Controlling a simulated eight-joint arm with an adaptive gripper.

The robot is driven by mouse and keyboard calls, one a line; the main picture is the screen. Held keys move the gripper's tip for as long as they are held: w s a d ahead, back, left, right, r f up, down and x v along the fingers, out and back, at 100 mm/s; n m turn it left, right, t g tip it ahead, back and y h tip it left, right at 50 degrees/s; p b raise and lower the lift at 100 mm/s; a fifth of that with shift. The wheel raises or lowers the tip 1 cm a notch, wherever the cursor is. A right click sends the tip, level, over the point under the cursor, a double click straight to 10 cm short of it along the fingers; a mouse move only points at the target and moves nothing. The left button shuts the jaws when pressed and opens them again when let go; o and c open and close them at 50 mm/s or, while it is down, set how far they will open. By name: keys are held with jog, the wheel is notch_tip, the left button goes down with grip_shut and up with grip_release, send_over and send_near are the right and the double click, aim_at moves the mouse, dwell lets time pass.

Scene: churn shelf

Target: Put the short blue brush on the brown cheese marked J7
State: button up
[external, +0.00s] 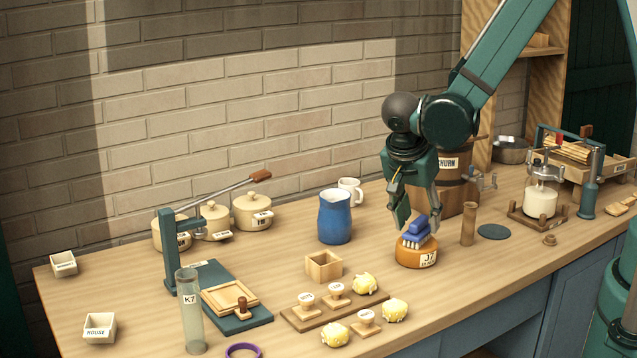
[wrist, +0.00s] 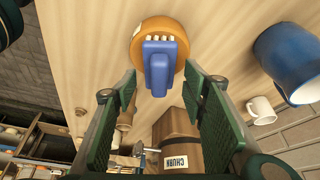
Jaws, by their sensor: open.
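The short blue brush (external: 418,230) rests on top of the brown cheese (external: 416,252), whose label reads J7. In the wrist view the brush (wrist: 160,65) lies over the round orange-brown cheese (wrist: 179,30), with pale bristles showing at one edge. My gripper (external: 416,222) is open and hangs right above the brush, its fingers pointing down. In the wrist view the two green fingers (wrist: 160,95) are spread apart on either side of the brush, with space between them and it. Nothing is held.
A blue jug (external: 335,216) stands left of the cheese. A wooden cylinder (external: 468,224) stands close on its right, and a churn barrel (external: 457,190) behind it. Butter pats and stamps on a board (external: 320,315) lie at front left. The bench in front is clear.

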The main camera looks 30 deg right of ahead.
aim_at(414, 235)
jog(key=v, duration=1.1)
jog(key=shift+s+p, duration=0.15)
jog(key=shift+p, duration=0.2)
jog(key=shift+r, duration=0.2)
jog(key=s+d+r+n+t+y, duration=0.1)
jog(key=s+d+r+n+t, duration=0.1)
jog(key=d, duration=0.6)
jog(key=s+d+r+n+t+y, duration=0.1)
jog(key=s+d+r+n, duration=0.4)
jog(key=d+r+n, duration=0.2)
jog(key=s+d+r+n+t+y, duration=0.2)
jog(key=s+d+r+n, duration=0.2)
jog(key=d, duration=0.5)
jog(key=shift+r+n+t, duration=0.3)
jog(key=shift+r, duration=0.4)
